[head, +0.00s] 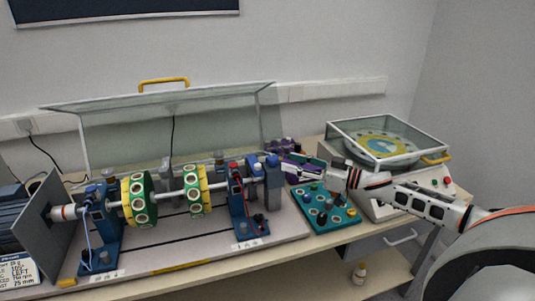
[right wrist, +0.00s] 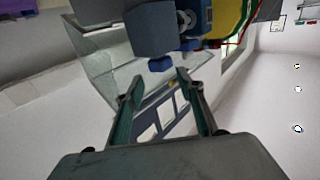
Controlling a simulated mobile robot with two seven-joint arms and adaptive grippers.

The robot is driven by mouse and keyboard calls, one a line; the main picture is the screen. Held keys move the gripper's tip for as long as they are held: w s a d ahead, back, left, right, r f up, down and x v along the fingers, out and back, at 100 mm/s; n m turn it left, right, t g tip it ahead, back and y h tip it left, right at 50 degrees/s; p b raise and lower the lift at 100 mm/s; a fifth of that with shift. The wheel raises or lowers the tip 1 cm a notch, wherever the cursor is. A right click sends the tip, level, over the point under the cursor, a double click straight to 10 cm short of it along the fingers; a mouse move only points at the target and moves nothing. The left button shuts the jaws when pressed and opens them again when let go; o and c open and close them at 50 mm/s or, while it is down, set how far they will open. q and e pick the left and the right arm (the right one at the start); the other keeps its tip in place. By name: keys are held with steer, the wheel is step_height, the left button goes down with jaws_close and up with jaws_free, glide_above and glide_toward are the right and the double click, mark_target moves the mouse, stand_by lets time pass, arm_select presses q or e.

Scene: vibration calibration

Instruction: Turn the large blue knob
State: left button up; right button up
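A blue knob (head: 272,159) sits on top of the grey-blue block (head: 272,187) at the right end of the rotor shaft. In the right wrist view the blue knob (right wrist: 160,64) lies just beyond the gap between my fingertips, apart from them. A smaller blue part (head: 257,165) is beside it. My right gripper (head: 291,165) reaches in from the right, close to the block. In the right wrist view its two fingers (right wrist: 159,84) are spread with nothing between them. My left gripper is not in view.
The shaft carries two yellow-green discs (head: 139,199). A raised clear cover (head: 130,130) stands behind it. A teal board with knobs (head: 335,221) lies below my right gripper. A white machine with a clear lid (head: 425,138) stands at the right.

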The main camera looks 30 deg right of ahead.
mark_target(273, 157)
steer(key=shift+p+x, duration=0.6)
steer(key=shift+x, duration=3.15)
steer(key=c, duration=0.9)
